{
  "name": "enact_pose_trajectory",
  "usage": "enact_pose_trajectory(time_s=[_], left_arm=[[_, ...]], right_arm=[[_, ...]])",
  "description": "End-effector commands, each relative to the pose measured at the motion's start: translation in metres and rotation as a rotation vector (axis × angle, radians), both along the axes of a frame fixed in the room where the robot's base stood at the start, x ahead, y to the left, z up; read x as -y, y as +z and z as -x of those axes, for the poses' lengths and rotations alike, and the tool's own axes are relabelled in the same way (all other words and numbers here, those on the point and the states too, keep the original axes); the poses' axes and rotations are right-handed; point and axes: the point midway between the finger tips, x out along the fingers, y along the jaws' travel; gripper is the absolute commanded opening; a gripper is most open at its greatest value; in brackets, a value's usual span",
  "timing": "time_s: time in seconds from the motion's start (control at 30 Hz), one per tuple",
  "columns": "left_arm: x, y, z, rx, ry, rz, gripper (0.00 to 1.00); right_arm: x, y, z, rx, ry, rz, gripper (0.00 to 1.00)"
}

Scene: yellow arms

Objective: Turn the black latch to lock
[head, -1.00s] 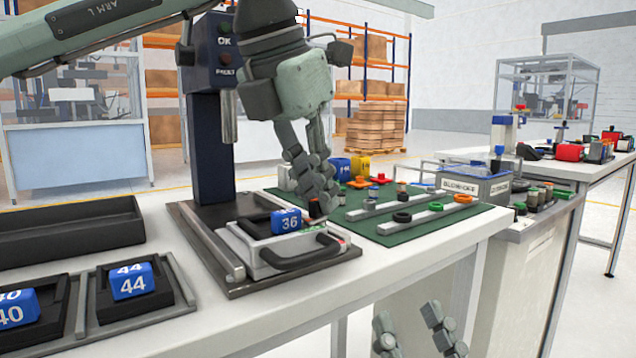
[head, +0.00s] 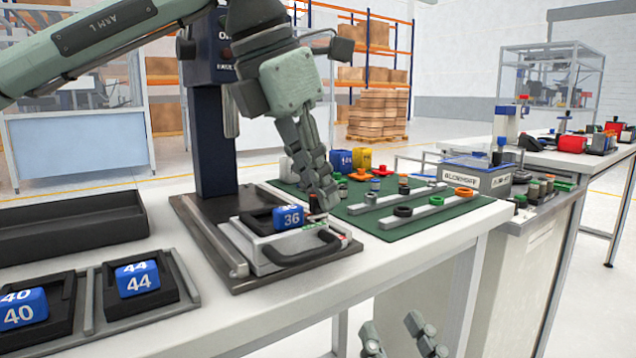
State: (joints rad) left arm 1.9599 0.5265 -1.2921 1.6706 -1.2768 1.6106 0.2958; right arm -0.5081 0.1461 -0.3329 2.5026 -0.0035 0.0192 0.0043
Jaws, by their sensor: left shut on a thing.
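The fixture (head: 262,265) is a light grey box with a black loop handle (head: 302,252) in front and a blue block marked 36 (head: 288,219) on top. A small dark piece with a touch of red (head: 314,203) shows beside the block; it may be the black latch, mostly hidden by my fingers. My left gripper (head: 325,200) comes down from above and is shut at this piece, at the fixture's right back corner. My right gripper (head: 400,340) is open and empty, low at the bottom edge, in front of the table.
A dark blue press column (head: 212,140) stands behind the fixture on a metal base plate. A green mat (head: 400,232) with rails and coloured rings lies to the right. Blue blocks 40 (head: 22,310) and 44 (head: 137,279) sit in black trays at left.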

Motion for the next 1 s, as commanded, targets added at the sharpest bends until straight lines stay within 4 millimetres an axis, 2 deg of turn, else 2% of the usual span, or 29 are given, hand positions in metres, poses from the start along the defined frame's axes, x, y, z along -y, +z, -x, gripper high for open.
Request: enact_pose_trajectory(time_s=[0.03,0.07,0.1,0.47,0.57,1.0], left_arm=[[-0.001,-0.001,0.000,-0.002,-0.001,-0.003,0.00],[-0.001,-0.001,0.001,-0.002,-0.001,-0.003,0.15],[-0.001,-0.001,0.001,-0.002,-0.001,-0.003,0.20],[-0.001,0.003,0.001,0.001,0.000,-0.001,0.21],[-0.004,0.014,0.003,0.001,0.001,0.001,0.21],[-0.032,0.094,0.022,0.001,0.002,-0.001,0.21]], right_arm=[[0.000,0.000,0.000,0.000,0.000,0.000,0.40],[0.000,0.000,0.000,0.000,0.000,0.000,0.40],[0.000,0.000,0.000,0.000,0.000,0.000,0.40],[0.000,0.000,0.000,0.001,-0.001,0.002,0.40],[0.000,0.000,0.000,0.001,-0.001,0.002,0.40],[0.000,0.000,0.000,0.001,0.000,0.001,0.40]])
